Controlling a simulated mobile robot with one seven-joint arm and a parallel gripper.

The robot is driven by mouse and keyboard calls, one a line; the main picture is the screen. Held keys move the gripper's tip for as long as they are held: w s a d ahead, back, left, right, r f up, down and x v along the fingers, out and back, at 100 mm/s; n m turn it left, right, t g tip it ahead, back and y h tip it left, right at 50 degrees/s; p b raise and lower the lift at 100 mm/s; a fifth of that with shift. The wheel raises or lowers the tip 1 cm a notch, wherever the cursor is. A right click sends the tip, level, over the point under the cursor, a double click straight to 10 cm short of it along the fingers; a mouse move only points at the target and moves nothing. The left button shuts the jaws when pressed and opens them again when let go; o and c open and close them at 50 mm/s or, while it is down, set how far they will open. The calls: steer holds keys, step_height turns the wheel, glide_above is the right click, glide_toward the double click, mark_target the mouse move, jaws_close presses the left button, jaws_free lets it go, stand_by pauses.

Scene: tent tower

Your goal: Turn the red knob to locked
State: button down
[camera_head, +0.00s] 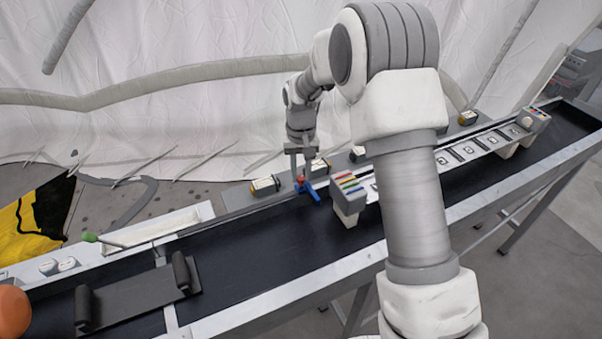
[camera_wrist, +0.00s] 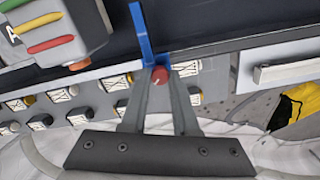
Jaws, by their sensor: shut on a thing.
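The red knob (camera_wrist: 160,75) is small and round, with a pale mark on its face, beside a blue part (camera_wrist: 141,35). In the head view the red knob (camera_head: 301,180) sits at the far edge of the black bench, just above the blue part (camera_head: 311,190). My gripper (camera_wrist: 161,84) reaches the knob, with its two grey fingers closed in on either side of it. In the head view my gripper (camera_head: 301,173) comes down onto the knob from above. I cannot read which setting the knob is at.
A box with coloured bars (camera_head: 348,192) stands right of the knob on the black bench (camera_head: 270,235). Several small labelled units (camera_head: 265,186) line the far edge. A dark tray (camera_head: 137,298) lies at the near left, and a green-tipped tool (camera_head: 90,238) lies beyond it.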

mark_target(301, 177)
stand_by(0.5)
steer(key=c, duration=0.7)
jaws_free()
step_height(301, 177, up, 18)
steer(key=shift+f+p, duration=0.25)
steer(key=shift+p, duration=0.1)
